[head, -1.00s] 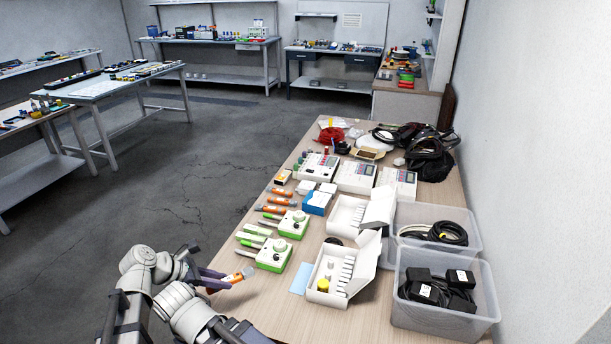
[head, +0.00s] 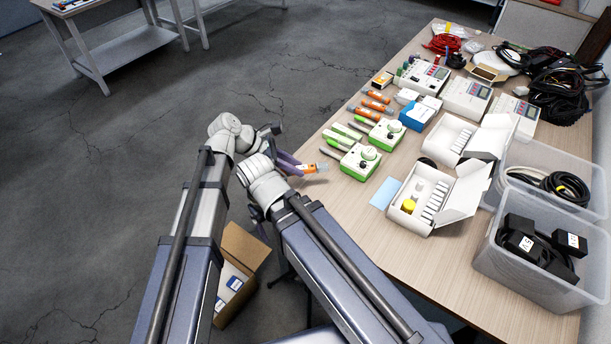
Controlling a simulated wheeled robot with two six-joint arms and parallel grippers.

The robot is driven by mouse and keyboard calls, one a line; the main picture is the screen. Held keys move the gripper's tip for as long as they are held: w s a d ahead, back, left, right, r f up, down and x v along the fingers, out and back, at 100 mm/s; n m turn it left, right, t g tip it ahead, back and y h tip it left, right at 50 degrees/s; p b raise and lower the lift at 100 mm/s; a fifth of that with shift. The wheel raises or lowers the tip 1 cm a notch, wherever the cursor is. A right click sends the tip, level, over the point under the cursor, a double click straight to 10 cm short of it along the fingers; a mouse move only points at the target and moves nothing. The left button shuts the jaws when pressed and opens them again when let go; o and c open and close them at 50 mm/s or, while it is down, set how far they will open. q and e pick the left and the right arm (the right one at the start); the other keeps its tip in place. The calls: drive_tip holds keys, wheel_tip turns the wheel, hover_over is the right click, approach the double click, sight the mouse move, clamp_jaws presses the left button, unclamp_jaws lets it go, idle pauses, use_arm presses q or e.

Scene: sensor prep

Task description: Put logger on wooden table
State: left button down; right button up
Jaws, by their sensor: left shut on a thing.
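My left gripper (head: 296,165) is shut on an orange logger (head: 309,168) with a light end. It holds the logger at the left edge of the wooden table (head: 335,215), with the logger's tip over the wood. I cannot tell whether the logger touches the tabletop. Several similar orange loggers (head: 377,96) lie further back on the table. My right gripper is not visible.
Green-and-white meters (head: 360,161) stand close right of the held logger. A blue pad (head: 385,193), an open white box (head: 407,220) and clear bins (head: 541,270) lie further right. An open cardboard box (head: 246,248) is on the floor. Bare wood shows at the table's front.

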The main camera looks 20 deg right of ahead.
use_arm(q)
wheel_tip(320, 180, down, 9)
drive_tip(key=b, duration=0.8)
drive_tip(key=shift+r, duration=0.15)
drive_tip(key=c, duration=1.1)
unclamp_jaws()
drive_tip(key=shift+f, duration=0.2)
drive_tip(key=o, duration=0.4)
drive_tip(key=shift+o, duration=0.2)
drive_tip(key=shift+r, duration=0.1)
